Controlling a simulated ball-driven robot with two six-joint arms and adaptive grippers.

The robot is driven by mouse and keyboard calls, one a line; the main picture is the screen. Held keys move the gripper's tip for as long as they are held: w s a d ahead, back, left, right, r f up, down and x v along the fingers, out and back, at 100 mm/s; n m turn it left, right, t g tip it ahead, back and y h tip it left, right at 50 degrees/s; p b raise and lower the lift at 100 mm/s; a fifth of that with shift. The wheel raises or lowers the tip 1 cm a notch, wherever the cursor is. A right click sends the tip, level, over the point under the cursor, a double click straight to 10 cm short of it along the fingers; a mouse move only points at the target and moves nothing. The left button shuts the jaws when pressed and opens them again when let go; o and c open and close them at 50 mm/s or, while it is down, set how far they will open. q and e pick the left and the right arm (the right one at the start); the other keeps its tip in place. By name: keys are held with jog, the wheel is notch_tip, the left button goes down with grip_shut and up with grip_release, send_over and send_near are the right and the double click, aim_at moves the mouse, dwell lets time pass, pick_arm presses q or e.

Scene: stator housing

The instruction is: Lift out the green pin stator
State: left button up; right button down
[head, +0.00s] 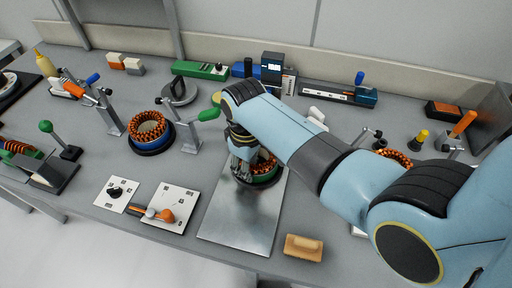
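The green stator (266,181), a green ring with orange-copper windings, sits at the back of the bare metal plate (240,228) in the head view. My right gripper (242,177) points down at its left side, and its dark fingers overlap the stator in the picture. The gripper and wrist hide the left part of the stator. I cannot tell whether the fingers are closed on it or only beside it. My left gripper is not in view.
Two white plates, one with an orange-handled tool (165,214), lie front left. A tan block (304,247) lies at the front edge.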

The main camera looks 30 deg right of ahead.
jog(key=shift+w+r, duration=0.1)
jog(key=shift+r, duration=0.05)
dwell(0.4)
jog(key=shift+r, duration=0.65)
jog(key=shift+r, duration=3.05)
